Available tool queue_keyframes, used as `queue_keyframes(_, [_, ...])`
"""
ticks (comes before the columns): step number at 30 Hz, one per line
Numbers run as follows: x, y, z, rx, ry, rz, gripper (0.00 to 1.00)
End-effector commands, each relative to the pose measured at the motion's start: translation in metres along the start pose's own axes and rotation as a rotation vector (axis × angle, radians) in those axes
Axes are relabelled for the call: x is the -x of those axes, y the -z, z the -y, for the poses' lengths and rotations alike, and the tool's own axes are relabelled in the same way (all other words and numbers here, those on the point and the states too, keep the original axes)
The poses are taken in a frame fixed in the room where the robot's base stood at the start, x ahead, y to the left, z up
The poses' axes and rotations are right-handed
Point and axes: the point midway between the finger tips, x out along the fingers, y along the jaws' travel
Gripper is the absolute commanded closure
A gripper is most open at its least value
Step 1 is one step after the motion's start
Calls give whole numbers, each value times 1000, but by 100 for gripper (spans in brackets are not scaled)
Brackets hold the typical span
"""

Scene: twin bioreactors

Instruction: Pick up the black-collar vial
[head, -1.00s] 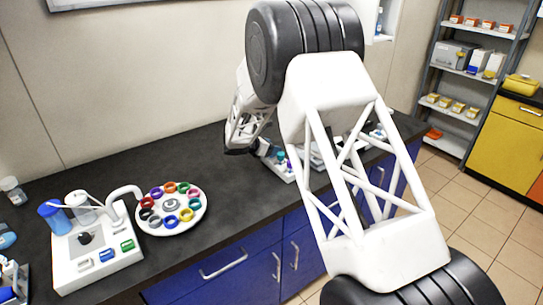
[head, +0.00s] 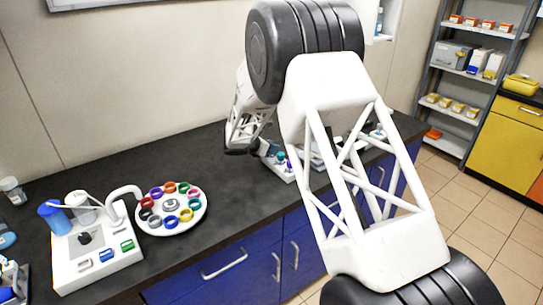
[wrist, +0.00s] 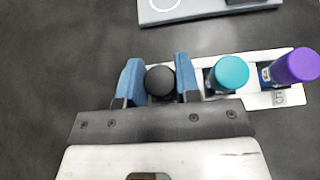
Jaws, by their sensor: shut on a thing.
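The black-collar vial (wrist: 160,81) shows in the wrist view as a round black top between the two blue fingers of my gripper (wrist: 156,80). My gripper is shut on it, with a finger on either side. The vial is at the left end of a white rack (wrist: 257,99); whether its base is still in the rack is hidden. In the head view my gripper (head: 238,150) is low over the dark bench at the rack's left end, and the vial cannot be made out there.
A teal-capped vial (wrist: 229,73) and a purple-capped vial (wrist: 296,66) stand in the rack just right of my gripper. A grey device (wrist: 205,10) lies beyond the rack. A white machine (head: 98,255) with a colored-ring carousel (head: 183,226) stands at left. Bench between is clear.

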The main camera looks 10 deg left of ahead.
Motion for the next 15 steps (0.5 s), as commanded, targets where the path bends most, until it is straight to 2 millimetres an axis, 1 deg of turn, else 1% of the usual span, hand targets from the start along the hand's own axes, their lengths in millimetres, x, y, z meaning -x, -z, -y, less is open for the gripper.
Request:
queue_keyframes(8, [0, -1, 0, 0, 0, 0, 91])
queue_keyframes(11, [2, -4, 0, -1, 0, 0, 91])
queue_keyframes(15, [7, -14, 0, -2, 0, 0, 91])
